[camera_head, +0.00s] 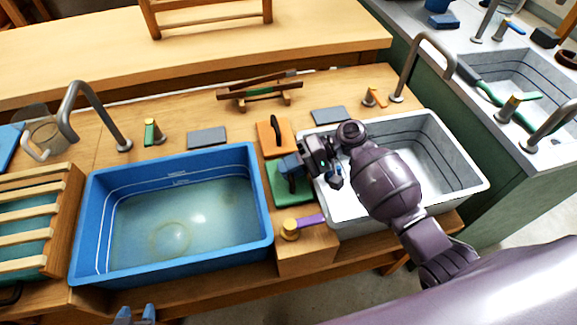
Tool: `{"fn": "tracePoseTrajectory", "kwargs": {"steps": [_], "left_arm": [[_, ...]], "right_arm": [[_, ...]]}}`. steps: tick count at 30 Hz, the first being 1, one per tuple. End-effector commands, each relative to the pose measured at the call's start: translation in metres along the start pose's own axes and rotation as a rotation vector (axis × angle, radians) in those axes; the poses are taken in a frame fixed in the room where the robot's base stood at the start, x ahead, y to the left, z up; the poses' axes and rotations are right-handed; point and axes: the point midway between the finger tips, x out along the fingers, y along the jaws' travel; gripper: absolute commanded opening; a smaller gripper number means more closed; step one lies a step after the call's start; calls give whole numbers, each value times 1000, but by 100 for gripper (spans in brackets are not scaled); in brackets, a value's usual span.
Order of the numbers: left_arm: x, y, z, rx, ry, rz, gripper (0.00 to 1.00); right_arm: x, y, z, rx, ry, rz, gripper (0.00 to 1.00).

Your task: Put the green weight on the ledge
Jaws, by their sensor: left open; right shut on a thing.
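The green weight (281,190) is a flat green block with a dark handle on top. It is between the blue basin and the grey basin. My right gripper (291,172) comes in from the right over the grey basin and is shut on the weight's handle, partly hiding it. Whether the block touches the wood beneath it, I cannot tell. The wooden strip between the basins, with its front block (308,258), may be the ledge. My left gripper (149,314) is open and empty at the bottom edge, mostly out of view.
An orange weight (267,136) with a dark handle stands behind the green one. A yellow and purple tap handle (305,223) is just in front. The blue basin (262,240) holds water. The grey basin (458,160) lies under my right arm. Curved taps (88,105) stand behind.

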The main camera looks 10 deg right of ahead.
Motion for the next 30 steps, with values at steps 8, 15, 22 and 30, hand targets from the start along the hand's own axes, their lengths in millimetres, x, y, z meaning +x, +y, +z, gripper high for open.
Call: {"fn": "tracePoseTrajectory", "kwargs": {"steps": [8, 15, 22, 30], "left_arm": [[0, 0, -2, 0, 4, 0, 43], [0, 0, -1, 0, 3, 0, 43], [0, 0, -1, 0, 3, 0, 43], [-1, 0, -5, -3, 9, -1, 43]], "right_arm": [[-1, -2, -1, -5, 1, -1, 0], [0, 1, -1, -2, 1, 0, 35], [0, 1, -1, -2, 1, 0, 41], [-13, -2, -1, -3, 2, 3, 41]]}}
